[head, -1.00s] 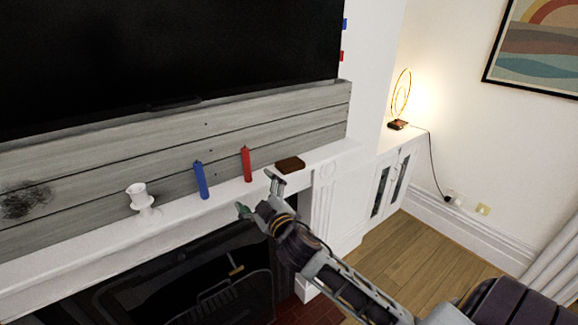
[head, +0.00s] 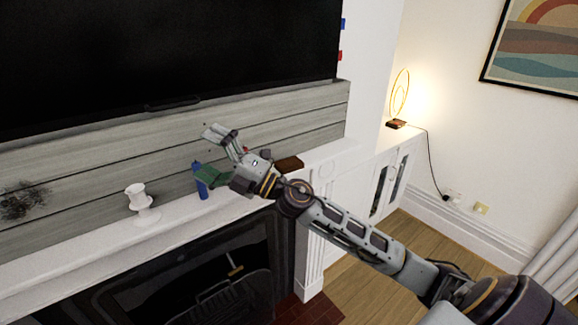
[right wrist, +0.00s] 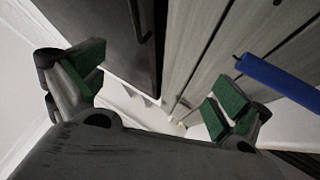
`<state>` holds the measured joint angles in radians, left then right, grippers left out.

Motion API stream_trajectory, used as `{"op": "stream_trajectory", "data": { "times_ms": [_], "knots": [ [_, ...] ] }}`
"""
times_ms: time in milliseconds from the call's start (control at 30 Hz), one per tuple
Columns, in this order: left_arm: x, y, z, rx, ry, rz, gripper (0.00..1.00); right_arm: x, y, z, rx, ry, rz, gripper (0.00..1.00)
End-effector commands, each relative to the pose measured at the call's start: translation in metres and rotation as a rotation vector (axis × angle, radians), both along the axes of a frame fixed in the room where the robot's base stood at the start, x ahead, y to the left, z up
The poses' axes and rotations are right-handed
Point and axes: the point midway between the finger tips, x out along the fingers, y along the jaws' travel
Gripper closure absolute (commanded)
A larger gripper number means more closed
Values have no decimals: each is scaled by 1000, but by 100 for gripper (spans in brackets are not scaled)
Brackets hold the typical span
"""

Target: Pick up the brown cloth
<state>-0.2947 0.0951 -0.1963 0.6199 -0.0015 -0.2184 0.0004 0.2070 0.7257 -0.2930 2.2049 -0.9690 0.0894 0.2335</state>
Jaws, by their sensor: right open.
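The brown cloth (head: 291,163) looks like a small flat dark brown block on the white mantel shelf, near its right end. My right forearm and wrist partly cover it in the head view. My right gripper (head: 211,155) is open and empty, up over the mantel, to the left of the brown cloth and close to the blue candle. In the right wrist view, its green-padded fingers (right wrist: 158,95) stand wide apart with nothing between them. I cannot make out the brown cloth there. My left gripper is not in view.
The blue candle (head: 201,188) stands on the mantel (head: 172,215) beside my right gripper; it also shows in the right wrist view (right wrist: 280,82). A white candle holder (head: 140,200) stands farther left. The red candle is hidden behind my gripper. A black screen (head: 170,55) hangs above.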

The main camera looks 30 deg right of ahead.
Motion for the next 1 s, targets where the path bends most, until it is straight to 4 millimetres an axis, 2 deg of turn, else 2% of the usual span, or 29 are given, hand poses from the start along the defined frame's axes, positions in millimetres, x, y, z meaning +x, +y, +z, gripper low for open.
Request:
{"op": "stream_trajectory", "data": {
  "times_ms": [133, 300, 533, 767, 1000],
  "knots": [
    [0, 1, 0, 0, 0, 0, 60, -6, 14, 2, -173, -76, 69, 0],
    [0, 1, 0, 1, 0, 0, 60, -10, 22, -5, -377, -136, 135, 0],
    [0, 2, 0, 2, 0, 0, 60, -9, 16, -24, -664, -176, 197, 0],
    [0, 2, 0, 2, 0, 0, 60, 0, -13, -46, -957, -163, 222, 0],
    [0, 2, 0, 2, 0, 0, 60, 12, -68, -61, -1255, -90, 206, 0]
  ]
}}
